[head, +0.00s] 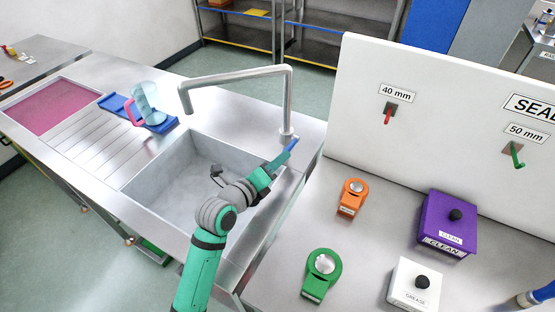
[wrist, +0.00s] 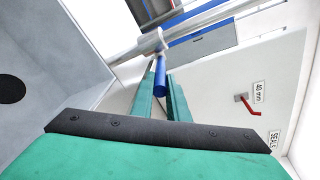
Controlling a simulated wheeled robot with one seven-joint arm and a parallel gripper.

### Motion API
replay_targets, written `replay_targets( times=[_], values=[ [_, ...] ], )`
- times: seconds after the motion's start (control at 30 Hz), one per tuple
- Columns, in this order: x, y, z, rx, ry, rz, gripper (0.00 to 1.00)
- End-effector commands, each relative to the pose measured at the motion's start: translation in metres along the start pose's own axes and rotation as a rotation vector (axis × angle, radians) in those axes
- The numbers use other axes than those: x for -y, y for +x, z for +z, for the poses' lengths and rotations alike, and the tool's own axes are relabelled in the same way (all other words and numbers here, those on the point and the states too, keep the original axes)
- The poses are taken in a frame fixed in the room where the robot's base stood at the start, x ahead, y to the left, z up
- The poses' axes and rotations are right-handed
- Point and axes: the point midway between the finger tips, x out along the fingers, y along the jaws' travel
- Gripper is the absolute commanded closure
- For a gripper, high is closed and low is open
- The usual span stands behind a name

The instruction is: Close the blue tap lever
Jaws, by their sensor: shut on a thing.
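The blue tap lever (head: 293,144) sticks out from the base of the steel tap (head: 287,100) at the right rear of the sink. In the wrist view the blue lever (wrist: 160,78) lies between the two green fingers of my gripper (wrist: 162,85). My gripper (head: 277,164) reaches the lever from the front left in the head view, and its fingers are closed around it. The exact contact of the fingers is partly hidden. The tap spout runs left over the sink basin (head: 170,184).
A white panel (head: 440,110) stands right of the tap. Orange (head: 351,198) and green (head: 321,275) tools, a purple box (head: 446,222) and a white grease box (head: 413,284) sit on the right bench. A clear jug (head: 148,103) on a blue tray is left of the sink.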

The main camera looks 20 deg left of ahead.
Motion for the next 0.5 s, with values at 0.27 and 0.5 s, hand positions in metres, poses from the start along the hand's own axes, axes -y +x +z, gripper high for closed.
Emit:
replay_targets(
  times=[0.27, 0.5],
  values=[
    [0.0001, 0.0002, -0.0003, -0.001, -0.001, 0.0, 0.67],
    [0.0, 0.0, -0.0001, -0.001, -0.001, 0.001, 0.67]
  ],
)
